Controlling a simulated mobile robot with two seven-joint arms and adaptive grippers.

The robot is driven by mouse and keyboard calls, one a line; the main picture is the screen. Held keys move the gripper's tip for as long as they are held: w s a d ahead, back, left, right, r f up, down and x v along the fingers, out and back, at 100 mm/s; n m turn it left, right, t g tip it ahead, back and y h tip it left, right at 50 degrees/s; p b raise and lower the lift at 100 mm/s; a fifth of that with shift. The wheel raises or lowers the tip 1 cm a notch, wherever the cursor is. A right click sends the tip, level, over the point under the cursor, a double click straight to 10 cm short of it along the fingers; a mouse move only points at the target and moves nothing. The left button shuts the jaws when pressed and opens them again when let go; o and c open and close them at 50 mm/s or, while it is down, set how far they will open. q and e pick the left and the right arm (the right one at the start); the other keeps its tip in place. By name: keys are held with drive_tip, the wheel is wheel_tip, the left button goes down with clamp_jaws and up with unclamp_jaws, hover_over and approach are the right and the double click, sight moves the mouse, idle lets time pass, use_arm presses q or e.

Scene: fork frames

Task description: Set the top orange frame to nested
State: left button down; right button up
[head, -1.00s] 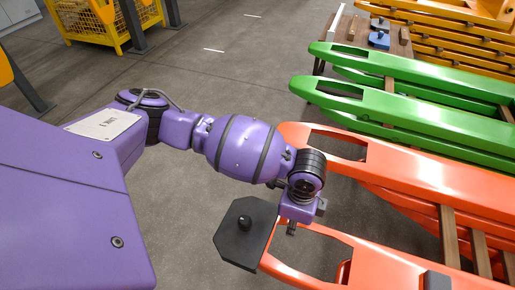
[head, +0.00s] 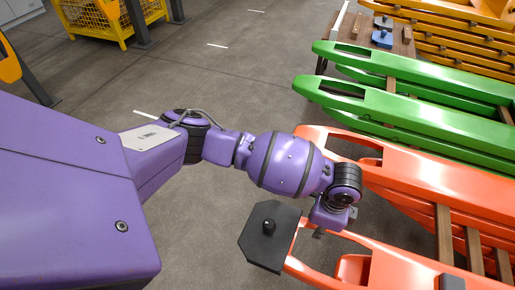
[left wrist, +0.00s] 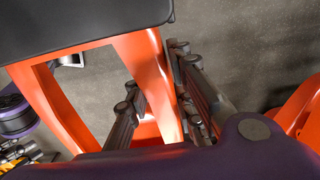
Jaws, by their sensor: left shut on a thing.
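The top orange frame (head: 420,184) lies at the right, its long arms pointing left, with dark wooden crosspieces. A black angular plate with a knob (head: 268,236) sits at the end of its near arm. My left gripper (head: 318,234) is shut on that near arm beside the plate. In the left wrist view, my gripper's dark fingers (left wrist: 155,75) stand on both sides of the orange bar (left wrist: 150,65). More orange shows below the top frame (head: 398,207), mostly hidden by it. My right gripper is not in view.
Green frames (head: 420,85) are stacked just behind the orange ones, and yellow frames (head: 455,45) farther back. A small table with a blue knobbed block (head: 381,39) stands behind. A yellow mesh crate (head: 105,20) is at the back left. The floor between is clear.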

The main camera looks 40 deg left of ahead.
sight(357, 237)
use_arm(q)
drive_tip(key=w+d, duration=0.1)
drive_tip(key=d, duration=0.2)
drive_tip(key=w+d+p, duration=0.1)
drive_tip(key=d, duration=0.5)
drive_tip(key=shift+w+d+r+p, duration=0.2)
drive_tip(key=shift+w+r+p, duration=0.1)
drive_tip(key=shift+w+r, duration=0.1)
drive_tip(key=shift+d, duration=0.15)
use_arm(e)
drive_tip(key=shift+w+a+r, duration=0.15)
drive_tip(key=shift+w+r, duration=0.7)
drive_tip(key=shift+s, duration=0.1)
use_arm(q)
drive_tip(key=c, duration=1.6)
unclamp_jaws()
drive_tip(key=shift+o, duration=0.4)
drive_tip(key=shift+f, duration=0.1)
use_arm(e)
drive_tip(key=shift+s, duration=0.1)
use_arm(q)
drive_tip(key=shift+a, duration=0.2)
wheel_tip(357, 237, up, 12)
